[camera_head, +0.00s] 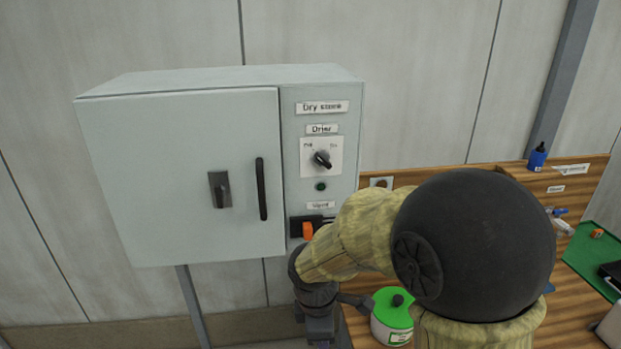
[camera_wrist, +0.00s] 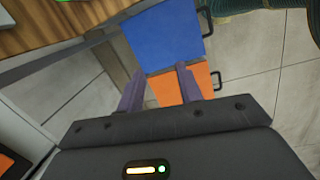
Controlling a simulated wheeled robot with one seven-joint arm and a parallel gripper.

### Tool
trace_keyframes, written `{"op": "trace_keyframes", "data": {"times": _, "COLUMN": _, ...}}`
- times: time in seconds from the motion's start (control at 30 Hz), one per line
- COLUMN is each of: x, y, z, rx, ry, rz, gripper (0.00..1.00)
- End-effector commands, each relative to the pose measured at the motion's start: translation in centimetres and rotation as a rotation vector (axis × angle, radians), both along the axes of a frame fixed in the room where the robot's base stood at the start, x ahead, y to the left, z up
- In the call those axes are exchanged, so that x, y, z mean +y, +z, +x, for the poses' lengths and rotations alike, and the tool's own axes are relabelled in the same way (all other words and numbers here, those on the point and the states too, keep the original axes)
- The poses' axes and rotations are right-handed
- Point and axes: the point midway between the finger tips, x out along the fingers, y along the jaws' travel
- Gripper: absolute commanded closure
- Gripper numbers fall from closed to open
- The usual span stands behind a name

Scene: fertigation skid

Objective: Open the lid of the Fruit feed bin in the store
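No label reading Fruit feed shows in either view, so I cannot tell which container is the Fruit feed bin. In the wrist view, a blue panel (camera_wrist: 168,38) and an orange panel (camera_wrist: 198,82) lie beyond my gripper, each with a dark handle at its right side. They may be bin lids or fronts. My gripper (camera_wrist: 160,72) is open, its two purple fingers apart with nothing between them. The fingers overlap the orange panel in the picture; no contact is clear. In the head view my wrist points down beside the cabinet, and the fingertips are not clear.
A closed grey cabinet (camera_head: 180,170), labelled Dry store, hangs on the wall with a black handle (camera_head: 262,188) and rotary switch (camera_head: 321,159). A wooden bench (camera_head: 458,182) holds a green-lidded pot (camera_head: 393,308) and a blue bottle (camera_head: 537,158). Tiled floor (camera_wrist: 268,78) is clear at right.

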Motion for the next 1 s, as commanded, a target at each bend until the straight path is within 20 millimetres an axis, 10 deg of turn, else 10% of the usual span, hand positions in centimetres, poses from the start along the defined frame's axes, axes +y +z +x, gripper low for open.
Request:
{"op": "trace_keyframes", "data": {"times": 0.5, "x": -12.3, "y": -2.9, "z": -5.4, "rx": -0.172, "ry": -1.446, "rz": 0.326, "gripper": 0.64}}
{"op": "trace_keyframes", "data": {"times": 0.83, "x": -12.8, "y": -2.9, "z": -5.7, "rx": -0.181, "ry": -1.537, "rz": 0.347, "gripper": 0.64}}
{"op": "trace_keyframes", "data": {"times": 1.0, "x": -12.8, "y": -2.9, "z": -5.7, "rx": -0.18, "ry": -1.534, "rz": 0.347, "gripper": 0.98}}
